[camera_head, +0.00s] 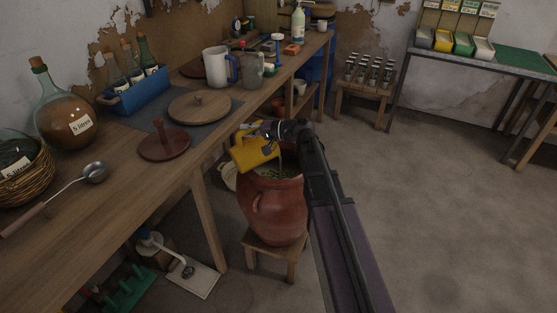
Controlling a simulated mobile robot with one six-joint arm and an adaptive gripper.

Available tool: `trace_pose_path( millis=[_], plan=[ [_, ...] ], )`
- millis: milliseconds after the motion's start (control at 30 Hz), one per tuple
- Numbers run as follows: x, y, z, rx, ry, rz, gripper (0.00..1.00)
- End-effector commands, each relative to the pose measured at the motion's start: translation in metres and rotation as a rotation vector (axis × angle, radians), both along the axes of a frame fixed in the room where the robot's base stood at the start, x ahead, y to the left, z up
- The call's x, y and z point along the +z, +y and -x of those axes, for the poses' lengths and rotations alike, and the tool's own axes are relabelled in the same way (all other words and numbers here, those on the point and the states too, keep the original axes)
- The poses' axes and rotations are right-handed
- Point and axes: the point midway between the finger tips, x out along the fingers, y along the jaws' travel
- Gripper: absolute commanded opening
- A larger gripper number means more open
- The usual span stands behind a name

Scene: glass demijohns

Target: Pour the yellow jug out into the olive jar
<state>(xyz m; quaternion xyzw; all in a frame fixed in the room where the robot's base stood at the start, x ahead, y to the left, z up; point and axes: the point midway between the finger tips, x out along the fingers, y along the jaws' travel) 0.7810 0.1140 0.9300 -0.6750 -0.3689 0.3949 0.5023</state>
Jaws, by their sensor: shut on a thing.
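The yellow jug (256,153) is tilted over the mouth of the olive jar (272,212). The jar is a large reddish-brown clay pot with a side handle, upright on a low wooden stool (268,252). Greenish contents show inside its mouth. My gripper (268,132) is shut on the jug near its upper right side; the fingers are small and dark here. A thin pale streak shows below the gripper at the jar's opening, but I cannot tell whether it is a stream. The jug's inside is hidden.
A wooden workbench (120,205) runs close along the left, holding a red-brown lid (164,145), a round wooden lid (199,105), a white jug (216,67), a ladle (95,172) and a demijohn (65,115). The floor (440,190) to the right is clear.

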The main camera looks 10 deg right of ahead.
Motion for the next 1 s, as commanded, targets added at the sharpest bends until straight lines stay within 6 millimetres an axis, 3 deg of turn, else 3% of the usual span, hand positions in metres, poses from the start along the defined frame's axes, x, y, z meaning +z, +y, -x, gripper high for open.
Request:
trace_pose_path(
  millis=[1000],
  plan=[
    [0.006, -0.017, -0.006, 0.0, 0.035, -0.09, 0.0]
  ],
)
